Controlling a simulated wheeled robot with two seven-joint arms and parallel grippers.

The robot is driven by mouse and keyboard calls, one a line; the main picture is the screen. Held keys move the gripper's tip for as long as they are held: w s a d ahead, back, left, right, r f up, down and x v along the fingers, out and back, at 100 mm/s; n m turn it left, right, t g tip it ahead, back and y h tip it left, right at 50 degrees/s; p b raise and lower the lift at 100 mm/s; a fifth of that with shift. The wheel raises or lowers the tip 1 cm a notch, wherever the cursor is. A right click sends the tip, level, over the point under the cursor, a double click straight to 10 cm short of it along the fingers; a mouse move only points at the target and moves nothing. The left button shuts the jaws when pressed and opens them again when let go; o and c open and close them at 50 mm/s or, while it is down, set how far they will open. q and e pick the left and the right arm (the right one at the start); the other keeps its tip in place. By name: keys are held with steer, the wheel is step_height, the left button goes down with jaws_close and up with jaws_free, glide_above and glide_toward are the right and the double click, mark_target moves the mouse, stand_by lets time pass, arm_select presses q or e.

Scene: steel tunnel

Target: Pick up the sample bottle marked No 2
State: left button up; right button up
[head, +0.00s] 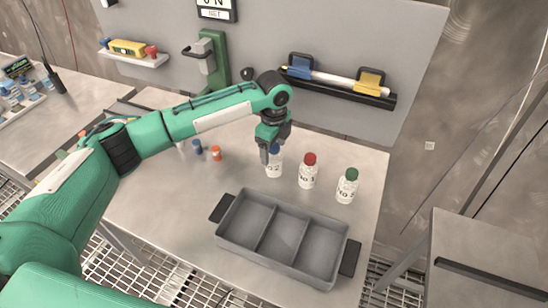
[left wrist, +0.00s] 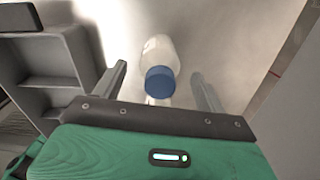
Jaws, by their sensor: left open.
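A white bottle with a blue cap (head: 275,166) stands on the steel table; its label is partly covered by my gripper and seems to end in 2. My left gripper (head: 269,154) is open right at this bottle's top, pointing down. In the left wrist view the blue-capped bottle (left wrist: 160,75) shows between the two spread fingers (left wrist: 159,71), with a gap on each side. A red-capped bottle (head: 308,172) and a green-capped bottle (head: 347,187) stand to its right, also with labels. My right gripper is not in view.
A grey three-compartment tray (head: 232,238), empty, lies in front of the bottles. Small orange-capped (head: 216,154) and blue-capped (head: 197,147) vials stand to the left.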

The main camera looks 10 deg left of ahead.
arm_select(q)
step_height(320, 180, down, 2)
steer(key=shift+f, duration=0.1)
steer(key=c, duration=1.2)
steer(key=shift+o, duration=0.2)
